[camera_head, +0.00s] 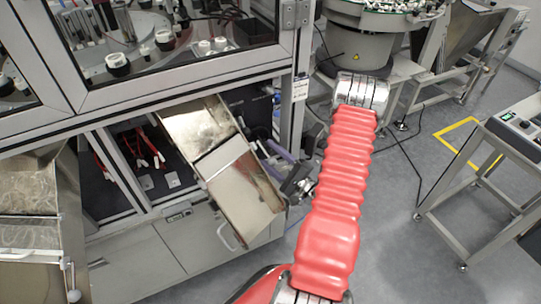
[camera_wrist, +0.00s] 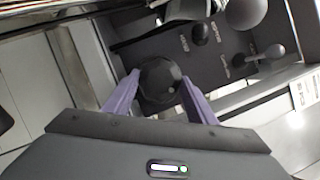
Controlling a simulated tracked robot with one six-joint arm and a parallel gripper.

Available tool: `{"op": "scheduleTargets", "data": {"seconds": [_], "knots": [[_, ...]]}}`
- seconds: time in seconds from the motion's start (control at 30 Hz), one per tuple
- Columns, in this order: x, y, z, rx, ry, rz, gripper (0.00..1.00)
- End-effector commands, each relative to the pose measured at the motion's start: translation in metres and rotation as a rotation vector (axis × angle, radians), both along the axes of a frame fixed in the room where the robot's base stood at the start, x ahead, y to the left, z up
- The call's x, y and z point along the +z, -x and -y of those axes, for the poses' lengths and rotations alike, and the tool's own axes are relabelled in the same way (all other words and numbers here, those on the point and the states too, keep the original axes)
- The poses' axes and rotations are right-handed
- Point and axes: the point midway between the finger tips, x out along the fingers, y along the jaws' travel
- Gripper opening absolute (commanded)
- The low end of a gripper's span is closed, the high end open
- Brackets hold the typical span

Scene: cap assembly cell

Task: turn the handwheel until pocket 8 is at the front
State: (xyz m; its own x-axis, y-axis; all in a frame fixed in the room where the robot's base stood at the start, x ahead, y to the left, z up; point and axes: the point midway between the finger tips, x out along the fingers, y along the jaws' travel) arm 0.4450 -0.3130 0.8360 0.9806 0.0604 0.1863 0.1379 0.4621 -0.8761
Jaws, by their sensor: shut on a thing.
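In the wrist view my gripper (camera_wrist: 160,92) has its two purple fingers closed on the sides of a black faceted knob (camera_wrist: 160,80), seen end-on. A dark bar or rim runs behind the knob; how it joins the handwheel is not clear. The handwheel itself cannot be made out there. Behind the cell window stand round black-and-white parts (camera_head: 117,64); no pocket number can be read.
A metal chute (camera_head: 222,160) stands left of my arm. A bowl feeder (camera_head: 365,45) is behind.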

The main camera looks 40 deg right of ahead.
Motion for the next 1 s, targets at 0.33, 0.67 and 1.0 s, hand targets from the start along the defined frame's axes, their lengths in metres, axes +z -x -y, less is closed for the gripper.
{"op": "scheduleTargets", "data": {"seconds": [0.33,0.67,1.0], "knots": [[-0.004,0.001,0.0,-0.003,-0.004,-0.011,0.57],[-0.002,0.0,0.0,-0.001,0.0,-0.005,0.7],[-0.004,0.011,0.001,-0.002,0.0,-0.005,0.7]]}}
